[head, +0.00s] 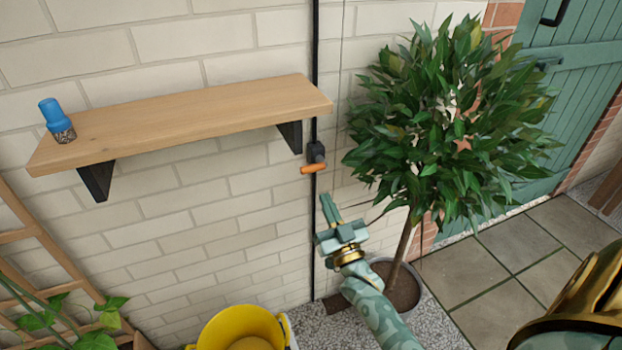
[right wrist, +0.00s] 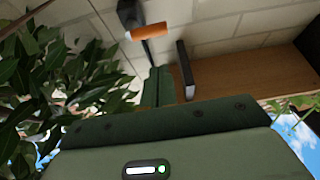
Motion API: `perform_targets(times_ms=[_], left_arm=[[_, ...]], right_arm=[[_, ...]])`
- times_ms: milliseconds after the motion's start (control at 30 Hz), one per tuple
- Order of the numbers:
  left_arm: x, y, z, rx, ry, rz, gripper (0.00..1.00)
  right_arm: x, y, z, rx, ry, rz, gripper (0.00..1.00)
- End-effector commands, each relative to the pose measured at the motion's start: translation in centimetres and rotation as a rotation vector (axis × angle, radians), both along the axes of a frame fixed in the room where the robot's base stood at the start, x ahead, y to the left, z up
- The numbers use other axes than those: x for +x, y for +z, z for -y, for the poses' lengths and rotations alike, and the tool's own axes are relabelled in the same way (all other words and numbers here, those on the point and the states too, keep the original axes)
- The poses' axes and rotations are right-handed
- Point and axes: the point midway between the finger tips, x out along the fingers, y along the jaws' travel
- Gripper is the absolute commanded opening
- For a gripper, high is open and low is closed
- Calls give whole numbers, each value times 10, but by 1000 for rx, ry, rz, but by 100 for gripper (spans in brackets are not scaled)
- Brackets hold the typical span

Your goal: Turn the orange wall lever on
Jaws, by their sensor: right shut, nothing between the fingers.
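The orange lever (head: 313,169) sits on the brick wall just below the right end of the shelf, on a small black valve body (head: 316,152) on a thin black pipe. Its handle lies roughly level and points left in the head view. My right gripper (head: 329,206) is shut and empty, below the lever and apart from it. In the right wrist view the lever (right wrist: 148,31) shows beyond the tips of the shut fingers (right wrist: 158,84). My left gripper is not in view.
A wooden shelf (head: 190,112) with black brackets juts out left of the lever, carrying a blue-topped bottle (head: 56,118). A leafy potted tree (head: 450,120) stands close on the right. A yellow bucket (head: 240,328) is below. The wall under the shelf is clear.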

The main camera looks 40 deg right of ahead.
Motion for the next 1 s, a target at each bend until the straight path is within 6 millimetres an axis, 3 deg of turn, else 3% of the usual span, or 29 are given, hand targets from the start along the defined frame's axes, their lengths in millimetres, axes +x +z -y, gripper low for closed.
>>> perform_targets(times_ms=[133,567,767,1000], left_arm=[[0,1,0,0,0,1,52],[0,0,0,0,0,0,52],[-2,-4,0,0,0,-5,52],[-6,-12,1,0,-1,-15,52]], right_arm=[[-7,21,1,-8,-2,85,0],[-2,23,2,-8,0,89,0],[23,38,8,-9,-2,89,0],[67,63,19,-10,-1,88,0]])
